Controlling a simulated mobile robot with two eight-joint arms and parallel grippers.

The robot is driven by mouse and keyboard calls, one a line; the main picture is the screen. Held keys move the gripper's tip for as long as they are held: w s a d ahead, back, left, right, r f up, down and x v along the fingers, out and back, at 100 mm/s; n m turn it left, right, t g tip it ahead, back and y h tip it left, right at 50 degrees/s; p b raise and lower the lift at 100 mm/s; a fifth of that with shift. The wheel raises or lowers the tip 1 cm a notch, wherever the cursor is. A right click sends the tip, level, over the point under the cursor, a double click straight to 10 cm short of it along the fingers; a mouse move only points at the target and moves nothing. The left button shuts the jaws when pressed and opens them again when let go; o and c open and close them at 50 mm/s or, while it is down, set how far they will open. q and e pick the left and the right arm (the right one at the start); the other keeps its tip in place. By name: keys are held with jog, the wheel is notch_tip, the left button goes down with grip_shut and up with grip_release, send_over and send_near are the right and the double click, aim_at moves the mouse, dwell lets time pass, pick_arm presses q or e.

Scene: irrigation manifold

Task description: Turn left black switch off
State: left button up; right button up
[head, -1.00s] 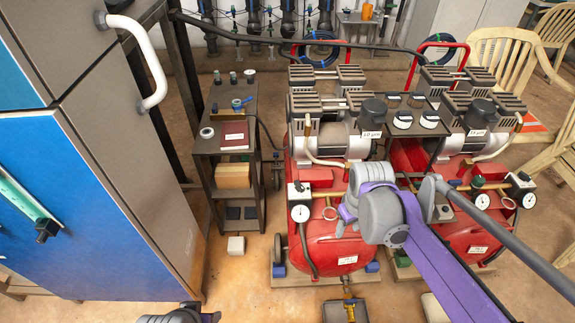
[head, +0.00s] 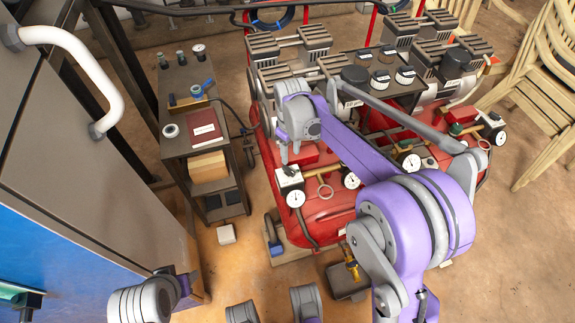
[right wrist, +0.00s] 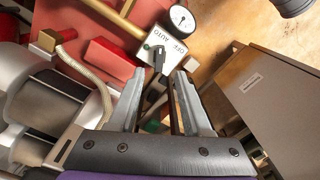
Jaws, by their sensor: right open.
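The left black switch (right wrist: 159,58) is a small black knob on a white box marked AUTO and OFF (right wrist: 168,42). The box (head: 289,181) sits on the front of the left red compressor (head: 325,205), above a round gauge (head: 295,198). My right gripper (head: 291,152) is open just above and behind the box in the head view. In the right wrist view, the open fingers (right wrist: 161,76) point at the knob, which shows between and just beyond their tips. I cannot tell whether they touch it.
A second white switch box (head: 463,130) with a gauge is on the right compressor. A dark cart (head: 200,150) stands left of the compressors, and a grey and blue cabinet (head: 100,200) is at the far left. Stacked chairs (head: 545,90) stand at right.

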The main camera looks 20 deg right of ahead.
aim_at(290, 171)
notch_tip(290, 171, down, 9)
jog(key=shift+r+b, duration=0.2)
jog(key=shift+b, duration=0.75)
grip_shut()
